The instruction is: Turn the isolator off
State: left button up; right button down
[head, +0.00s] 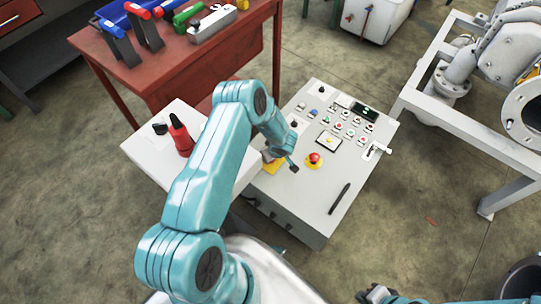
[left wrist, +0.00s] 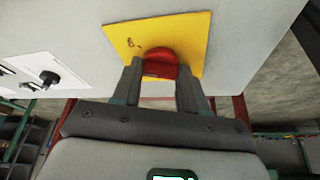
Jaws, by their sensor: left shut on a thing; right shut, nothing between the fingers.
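The isolator is a red knob (left wrist: 160,60) on a yellow square plate (left wrist: 193,35), seen in the left wrist view. The fingers of my left gripper (left wrist: 160,82) stand on either side of the knob and are shut on it. In the head view a yellow patch (head: 273,167) shows at the left edge of the grey control panel (head: 300,205), beside the end of my left arm, which hides most of that gripper and the knob. My right gripper (head: 379,294) is shut and empty at the bottom edge, partly cut off, clear of the panel.
A red mushroom button (head: 314,158) and rows of small buttons are on the panel. A black pen-like bar (head: 340,198) lies near its front. A white side table (head: 150,150) holds a red-and-black object (head: 181,138). A red bench (head: 180,65) and a white pipe frame (head: 465,135) stand beyond.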

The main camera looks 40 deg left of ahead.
pick_arm(q)
jog(key=n+g+b, duration=0.1)
jog(key=n, duration=0.1)
jog(key=n+g+b, duration=0.1)
jog(key=n, duration=0.2)
jog(key=shift+w+f+n, duration=0.1)
jog(key=shift+w+n, duration=0.1)
jog(key=shift+n, duration=0.1)
jog(key=n+g+b, duration=0.1)
jog(key=n+b, duration=0.1)
jog(key=n, duration=0.1)
jog(key=shift+w+a, duration=0.1)
jog(key=shift+n+g+h+b, duration=0.5)
jog(key=shift+n+b, duration=0.4)
jog(key=shift+n, duration=0.5)
jog(key=o, duration=1.1)
jog(key=shift+c, duration=0.2)
jog(key=p+v, duration=0.1)
jog(key=v, duration=1.5)
jog(key=shift+w+r+p, duration=0.15)
jog(key=shift+r+p, duration=0.15)
jog(key=shift+p, duration=0.1)
jog(key=shift+c, duration=0.3)
